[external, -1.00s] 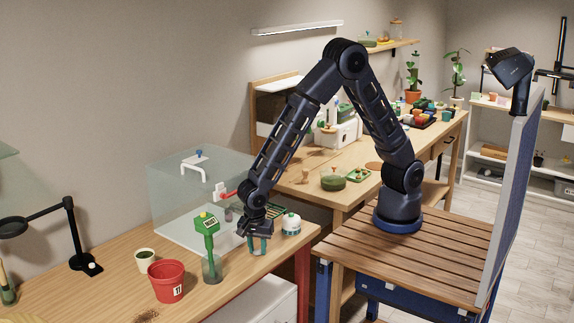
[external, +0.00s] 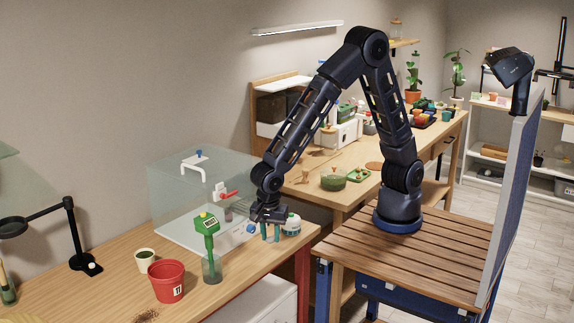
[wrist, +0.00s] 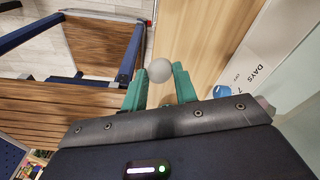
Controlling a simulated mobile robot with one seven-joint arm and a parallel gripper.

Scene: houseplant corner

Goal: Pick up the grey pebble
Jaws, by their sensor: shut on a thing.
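The grey pebble (wrist: 159,70) is a smooth, pale, rounded thing in the wrist view. It sits between the tips of my gripper's two teal fingers (wrist: 160,82). My gripper is shut on it. In the external view my gripper (external: 270,238) points down over the right part of the near wooden table (external: 235,272), left of a white and green jar (external: 292,224). The pebble cannot be made out in the external view. I cannot tell exactly how far the fingertips are above the tabletop.
A clear tank (external: 170,200) stands behind and left of my gripper. A red pot (external: 167,283) and a cream cup (external: 146,260) are farther left.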

